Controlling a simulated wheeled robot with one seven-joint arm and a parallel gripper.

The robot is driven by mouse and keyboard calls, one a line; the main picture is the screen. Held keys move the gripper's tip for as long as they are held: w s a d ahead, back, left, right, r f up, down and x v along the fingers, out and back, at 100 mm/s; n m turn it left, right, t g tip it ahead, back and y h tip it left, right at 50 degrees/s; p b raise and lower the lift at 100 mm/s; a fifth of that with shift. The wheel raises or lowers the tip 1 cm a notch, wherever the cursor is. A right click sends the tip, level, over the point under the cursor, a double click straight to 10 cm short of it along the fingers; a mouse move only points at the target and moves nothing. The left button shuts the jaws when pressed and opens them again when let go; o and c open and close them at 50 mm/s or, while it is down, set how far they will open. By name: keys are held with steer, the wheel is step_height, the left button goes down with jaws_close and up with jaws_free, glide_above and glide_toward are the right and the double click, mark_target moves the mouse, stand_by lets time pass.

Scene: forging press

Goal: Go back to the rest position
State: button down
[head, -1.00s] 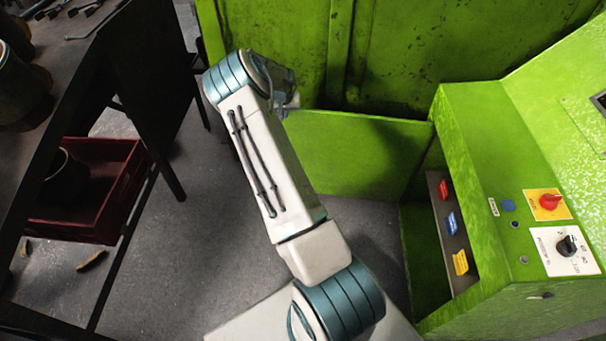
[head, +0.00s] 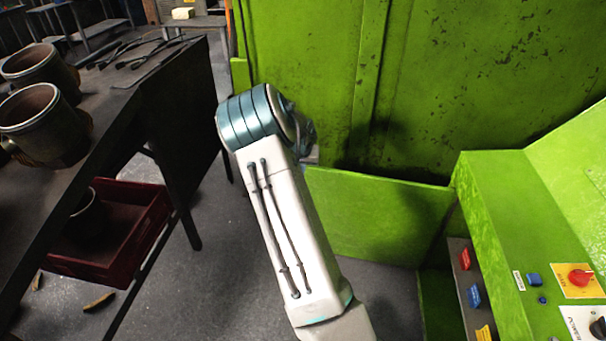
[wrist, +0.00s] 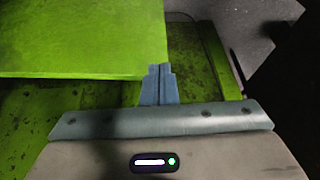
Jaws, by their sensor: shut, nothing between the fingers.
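My gripper (wrist: 160,68) shows in the wrist view with its two blue-grey fingers together and nothing between them. In that view the fingertips overlap the edge of a green panel (wrist: 85,38). I cannot tell whether they touch it. In the head view my arm rises from the bottom middle, and its far end bends away behind the teal joint, so my gripper is hidden there. The green press (head: 430,90) stands behind and to the right of the arm.
A low green panel (head: 375,215) stands close right of my arm. A control box (head: 500,230) with knobs and buttons is at the right. A dark table (head: 120,115) bearing metal cylinders is at the left, above a red crate (head: 120,255). Grey floor (head: 215,290) is clear between.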

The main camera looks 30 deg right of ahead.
steer(key=s+a+r+n+y+p, duration=0.1)
steer(key=s+a+r+y+p, duration=0.15)
steer(key=s+a+r, duration=0.65)
steer(key=s+a+r+n+y+p, duration=0.1)
steer(key=s+a+r+p, duration=0.2)
steer(key=s+a+r, duration=0.55)
steer(key=s+a+r+n+p, duration=0.2)
steer(key=s+r, duration=0.3)
steer(key=s, duration=0.4)
steer(key=s+a+r+n+g+h+p, duration=0.1)
steer(key=s+a+r+n+p, duration=0.1)
steer(key=s+r, duration=0.4)
steer(key=s+a, duration=0.1)
steer(key=s, duration=0.2)
steer(key=shift+a, duration=0.25)
steer(key=shift+d, duration=0.15)
